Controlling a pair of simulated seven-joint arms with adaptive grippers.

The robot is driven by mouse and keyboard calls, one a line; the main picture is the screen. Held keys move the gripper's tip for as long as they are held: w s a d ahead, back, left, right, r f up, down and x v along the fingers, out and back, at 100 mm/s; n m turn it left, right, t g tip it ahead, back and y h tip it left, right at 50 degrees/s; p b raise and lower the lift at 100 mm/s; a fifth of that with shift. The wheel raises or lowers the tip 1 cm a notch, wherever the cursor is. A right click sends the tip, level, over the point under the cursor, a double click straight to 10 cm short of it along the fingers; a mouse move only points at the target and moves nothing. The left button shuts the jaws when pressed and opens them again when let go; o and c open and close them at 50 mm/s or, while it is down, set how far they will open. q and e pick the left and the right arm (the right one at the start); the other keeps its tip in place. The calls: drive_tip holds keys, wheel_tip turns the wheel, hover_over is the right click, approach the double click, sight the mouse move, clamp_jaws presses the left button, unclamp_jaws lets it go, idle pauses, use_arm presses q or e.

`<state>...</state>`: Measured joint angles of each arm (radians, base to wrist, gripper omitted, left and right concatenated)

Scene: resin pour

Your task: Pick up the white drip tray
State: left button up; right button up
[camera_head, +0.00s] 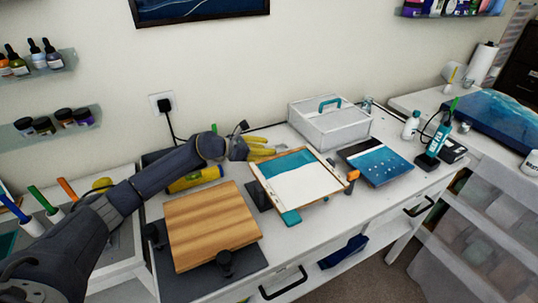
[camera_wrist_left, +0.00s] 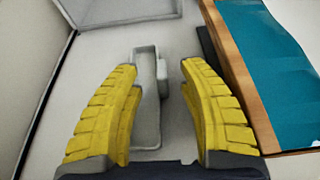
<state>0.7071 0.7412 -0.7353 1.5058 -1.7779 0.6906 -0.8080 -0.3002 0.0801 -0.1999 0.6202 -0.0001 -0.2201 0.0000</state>
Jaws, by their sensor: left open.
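The white drip tray (camera_wrist_left: 148,112) is a narrow, light, shallow tray with a raised rim. In the left wrist view it lies lengthwise on the white table between my yellow fingers, with a small tab on its right side. My left gripper (camera_head: 264,148) is open and also fills the lower part of the wrist view (camera_wrist_left: 158,72). Its fingers stand on either side of the tray, with gaps visible; their height above the table is hard to tell. In the head view I cannot make out the tray near the gripper. My right gripper is not in view.
A wood-framed panel with teal and white (camera_head: 302,181) lies close to the right of the gripper. A white box with a teal handle (camera_head: 330,128) stands behind it. A wooden board (camera_head: 212,225) is in front. A black cable hangs from the wall outlet (camera_head: 162,103).

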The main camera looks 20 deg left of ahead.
use_arm(q)
drive_tip(key=shift+x, duration=1.7)
drive_tip(key=shift+c, duration=0.2)
clamp_jaws()
